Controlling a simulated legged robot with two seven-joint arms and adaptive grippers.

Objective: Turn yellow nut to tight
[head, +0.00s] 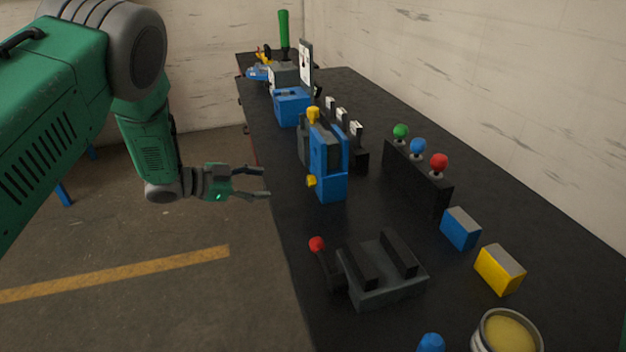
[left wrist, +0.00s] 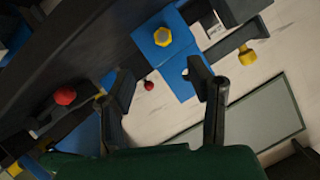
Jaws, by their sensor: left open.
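A yellow nut (head: 311,181) sits low on the side of an upright blue device (head: 330,165) near the table's left edge. In the left wrist view, a six-sided yellow nut (left wrist: 162,37) faces the camera on a blue plate. My left gripper (head: 267,182) is open and empty, left of the lower nut with a gap between. My right gripper is not in view.
A dark fixture with a red-knobbed lever (head: 317,244) stands on the near part of the table (head: 300,300). Green, blue and red knobs (head: 418,146) stand on a black panel to the right. A blue block (head: 460,229) and a yellow block (head: 499,270) lie at right.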

